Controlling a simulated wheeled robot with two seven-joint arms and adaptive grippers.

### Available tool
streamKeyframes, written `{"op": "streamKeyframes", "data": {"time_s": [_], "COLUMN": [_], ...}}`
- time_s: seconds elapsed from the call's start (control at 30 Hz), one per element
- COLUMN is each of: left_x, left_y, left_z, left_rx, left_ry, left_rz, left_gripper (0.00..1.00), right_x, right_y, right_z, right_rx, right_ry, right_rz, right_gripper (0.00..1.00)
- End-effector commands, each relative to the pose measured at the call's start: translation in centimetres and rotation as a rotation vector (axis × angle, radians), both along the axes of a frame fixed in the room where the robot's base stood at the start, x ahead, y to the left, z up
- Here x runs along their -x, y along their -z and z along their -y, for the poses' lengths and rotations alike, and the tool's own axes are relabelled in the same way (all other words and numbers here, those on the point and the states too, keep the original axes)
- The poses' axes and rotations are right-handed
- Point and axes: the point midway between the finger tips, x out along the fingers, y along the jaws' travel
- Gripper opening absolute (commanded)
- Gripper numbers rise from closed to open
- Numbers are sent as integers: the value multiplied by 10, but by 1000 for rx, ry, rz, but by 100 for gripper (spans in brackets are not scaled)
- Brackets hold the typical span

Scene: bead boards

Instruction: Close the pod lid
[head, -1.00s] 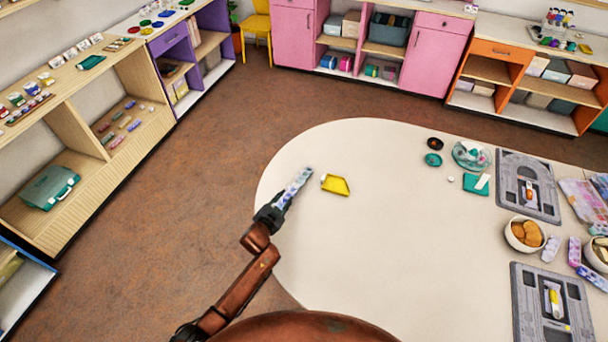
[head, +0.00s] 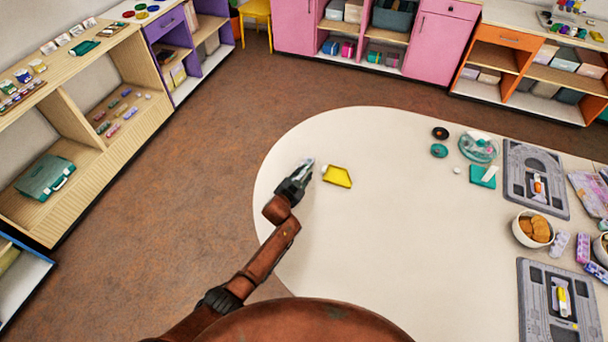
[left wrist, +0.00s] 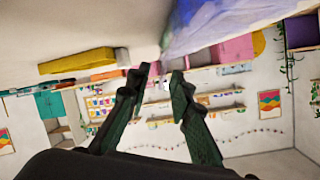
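A long, narrow lavender-blue case (head: 308,162), which looks like the pod, lies at the table's left end. My left gripper (head: 304,174) is over it and hides most of it in the head view. In the left wrist view, the blue-purple surface (left wrist: 220,24) shows large at the top, beside the fingers rather than between them. The fingertips of my left gripper (left wrist: 161,72) are apart with a clear gap and nothing held. I cannot make out the lid's position. My right gripper is not in view.
A yellow wedge (head: 338,177) with a pale end lies just right of the left gripper; it also shows in the left wrist view (left wrist: 77,60). The middle of the white table (head: 400,240) is clear. Grey boards (head: 515,200), a bowl (head: 520,241) and small dishes stand at the right.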

Motion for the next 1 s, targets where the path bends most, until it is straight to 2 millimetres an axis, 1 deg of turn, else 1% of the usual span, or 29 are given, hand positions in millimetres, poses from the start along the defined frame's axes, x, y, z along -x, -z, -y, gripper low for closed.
{"op": "streamKeyframes", "data": {"time_s": [0.03,0.17,0.47,0.5,0.87,1.0], "left_x": [0,0,0,0,0,0], "left_y": [0,0,0,0,0,-1], "left_z": [0,0,-1,0,-1,-2], "left_rx": [0,0,0,0,0,9], "left_ry": [0,0,0,0,0,-1], "left_rz": [0,0,-1,-1,-1,-7], "left_gripper": [20,20,1,0,0,0], "right_x": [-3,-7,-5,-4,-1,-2], "right_y": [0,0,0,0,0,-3], "right_z": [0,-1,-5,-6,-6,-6], "right_rx": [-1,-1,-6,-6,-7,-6], "right_ry": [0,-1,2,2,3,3], "right_rz": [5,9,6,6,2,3], "right_gripper": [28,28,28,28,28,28]}}
